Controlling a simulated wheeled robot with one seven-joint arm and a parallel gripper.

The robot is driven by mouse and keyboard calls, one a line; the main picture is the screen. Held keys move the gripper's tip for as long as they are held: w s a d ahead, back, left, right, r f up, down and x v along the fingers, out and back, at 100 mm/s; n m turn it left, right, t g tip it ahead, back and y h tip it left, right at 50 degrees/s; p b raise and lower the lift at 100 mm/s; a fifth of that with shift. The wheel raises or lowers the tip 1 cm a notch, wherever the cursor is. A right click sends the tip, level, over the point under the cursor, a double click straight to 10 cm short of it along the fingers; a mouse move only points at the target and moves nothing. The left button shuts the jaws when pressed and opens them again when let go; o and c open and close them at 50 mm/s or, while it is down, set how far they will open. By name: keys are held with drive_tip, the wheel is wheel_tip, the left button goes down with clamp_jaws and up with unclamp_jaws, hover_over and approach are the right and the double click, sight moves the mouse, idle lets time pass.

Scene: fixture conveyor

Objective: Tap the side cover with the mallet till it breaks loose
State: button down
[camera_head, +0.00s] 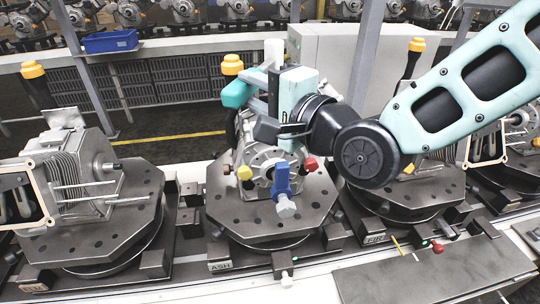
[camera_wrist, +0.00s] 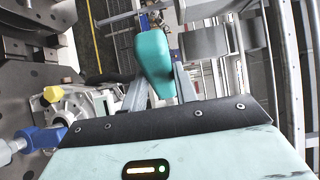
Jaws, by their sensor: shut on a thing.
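My gripper (camera_head: 258,97) is over the middle fixture, reaching in from the right. In the wrist view its metal fingers (camera_wrist: 160,88) are shut on a teal, rounded part, seemingly of the mallet (camera_wrist: 153,60); it shows left of the fingers in the head view (camera_head: 236,94). A pale cylinder (camera_head: 273,52) rises just behind the gripper; I cannot tell whether it belongs to the mallet. Below is a grey metal housing (camera_head: 262,158) with a round front face. Which part is the side cover is unclear; my gripper hides the housing's upper part.
The housing sits on a dark octagonal plate (camera_head: 222,208). Yellow (camera_head: 244,173), blue (camera_head: 282,178) and red (camera_head: 310,163) fittings stand around its front. A yellow-capped black post (camera_head: 232,65) is behind. A similar fixture (camera_head: 80,250) stands left, another right. A blue bin (camera_head: 110,41) lies behind.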

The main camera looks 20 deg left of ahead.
drive_tip(key=shift+r, duration=0.15)
wheel_tip(320, 180, up, 5)
drive_tip(key=p, duration=0.3)
drive_tip(key=shift+p, duration=0.35)
